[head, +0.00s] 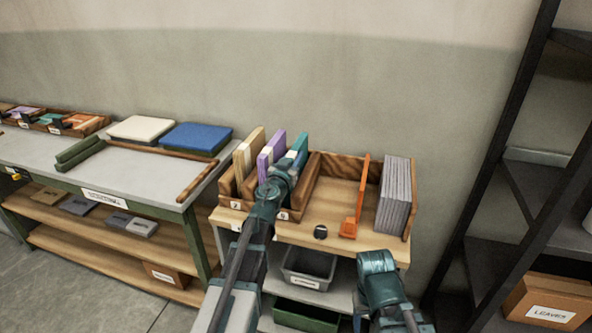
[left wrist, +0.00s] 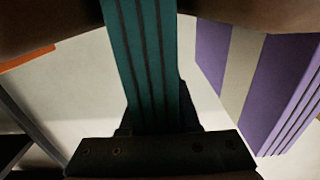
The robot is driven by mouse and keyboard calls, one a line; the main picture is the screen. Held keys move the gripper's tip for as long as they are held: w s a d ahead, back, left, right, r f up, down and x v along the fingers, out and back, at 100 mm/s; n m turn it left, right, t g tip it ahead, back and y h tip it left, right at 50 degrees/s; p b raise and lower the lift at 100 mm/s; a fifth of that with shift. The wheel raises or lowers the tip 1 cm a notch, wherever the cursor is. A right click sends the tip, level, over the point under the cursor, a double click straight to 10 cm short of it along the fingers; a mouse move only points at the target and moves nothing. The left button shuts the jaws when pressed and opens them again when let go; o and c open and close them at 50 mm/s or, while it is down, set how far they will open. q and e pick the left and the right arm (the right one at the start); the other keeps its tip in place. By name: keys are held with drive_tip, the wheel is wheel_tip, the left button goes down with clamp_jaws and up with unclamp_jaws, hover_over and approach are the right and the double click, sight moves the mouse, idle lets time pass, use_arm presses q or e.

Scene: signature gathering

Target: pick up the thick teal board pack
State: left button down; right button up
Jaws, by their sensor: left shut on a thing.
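The thick teal board pack (head: 299,144) stands upright in the slotted wooden rack on the small bench, right of a purple pack. My left gripper (head: 285,169) is at the pack's near end in the head view and covers part of it. In the left wrist view the teal pack (left wrist: 145,62) runs between the jaws of my left gripper (left wrist: 152,138), which is shut on it. Whether the pack is clear of the rack's floor is hard to tell. My right arm's end (head: 378,267) shows low in the head view; its jaws cannot be made out.
The purple pack (head: 271,151) and a cream pack (head: 248,152) stand close on the left; the purple one (left wrist: 275,85) is near in the wrist view. An orange upright divider (head: 359,197) and grey boards (head: 395,195) stand to the right. A dark shelf (head: 508,190) rises far right.

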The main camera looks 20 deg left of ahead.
use_arm(q)
drive_tip(key=shift+r, duration=0.25)
use_arm(e)
drive_tip(key=shift+r, duration=0.25)
use_arm(q)
wheel_tip(320, 180, up, 18)
drive_tip(key=p, duration=1.8)
drive_tip(key=shift+f, duration=0.2)
use_arm(e)
wheel_tip(320, 180, up, 18)
drive_tip(key=shift+f, duration=0.2)
use_arm(q)
drive_tip(key=shift+d, duration=0.1)
use_arm(e)
drive_tip(key=shift+d, duration=0.1)
